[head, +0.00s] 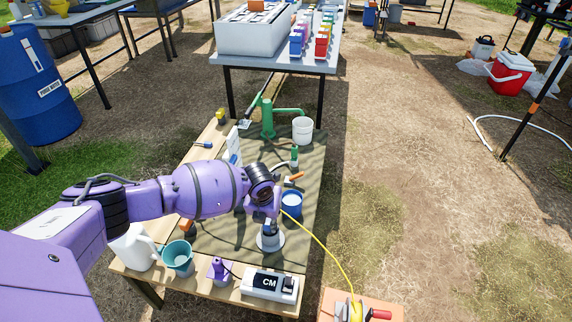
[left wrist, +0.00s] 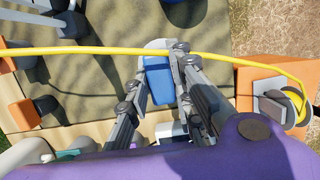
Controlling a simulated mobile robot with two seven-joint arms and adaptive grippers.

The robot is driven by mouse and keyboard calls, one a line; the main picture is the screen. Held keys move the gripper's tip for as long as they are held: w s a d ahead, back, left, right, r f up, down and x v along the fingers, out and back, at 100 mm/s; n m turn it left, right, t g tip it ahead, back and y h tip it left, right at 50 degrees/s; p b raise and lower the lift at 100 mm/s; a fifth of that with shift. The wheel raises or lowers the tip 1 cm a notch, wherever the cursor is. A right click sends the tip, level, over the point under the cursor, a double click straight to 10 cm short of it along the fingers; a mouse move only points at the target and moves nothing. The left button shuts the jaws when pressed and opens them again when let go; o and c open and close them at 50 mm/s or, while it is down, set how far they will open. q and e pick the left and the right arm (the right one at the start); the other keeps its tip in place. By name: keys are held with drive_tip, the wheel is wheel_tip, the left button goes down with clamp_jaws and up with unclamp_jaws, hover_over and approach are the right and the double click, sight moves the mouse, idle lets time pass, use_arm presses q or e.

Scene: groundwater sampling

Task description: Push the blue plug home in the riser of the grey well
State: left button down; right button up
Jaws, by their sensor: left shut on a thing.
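My left gripper (head: 268,212) is above the grey well (head: 270,243) near the front of the low table. In the left wrist view, my left gripper (left wrist: 162,75) has its fingers on either side of the blue plug (left wrist: 158,82) and is shut on it. In the head view the gripper and wrist hide the plug. The riser's mouth is hidden, so I cannot tell how deep the plug sits. My right gripper is not in view.
A yellow tape (head: 330,247) runs from a reel (head: 355,311) on an orange block to beside my gripper. A white tub with blue inside (head: 292,204) stands just behind. A CM box (head: 268,285), purple holder (head: 219,270) and teal cup (head: 178,258) line the front edge.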

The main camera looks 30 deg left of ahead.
use_arm(q)
drive_tip(key=shift+f+b, duration=0.8)
drive_tip(key=shift+f, duration=0.6)
drive_tip(key=c, duration=1.5)
unclamp_jaws()
drive_tip(key=shift+o, duration=0.2)
drive_tip(key=v, duration=1.2)
